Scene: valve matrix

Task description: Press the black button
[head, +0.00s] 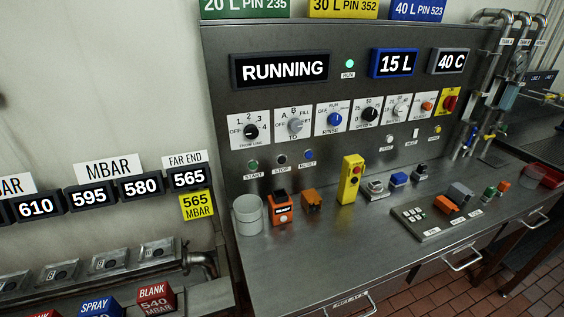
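A small dark button, which looks black (282,159), is on the grey upright panel (225,80) above a label reading STOP. It sits between a green button (253,164) labelled START and a blue button (309,154) labelled RESET. The display (281,70) above reads RUNNING, and a green lamp (350,63) labelled RUN is lit. Neither of my grippers is in the head view. Nothing covers the dark button.
A row of dials, including a black knob (251,131), runs above the buttons. On the metal worktop (320,262) stand a grey bucket (248,215), an orange box (281,209) and a yellow control box (351,179). The worktop's front is clear. Pipes (490,85) rise at right.

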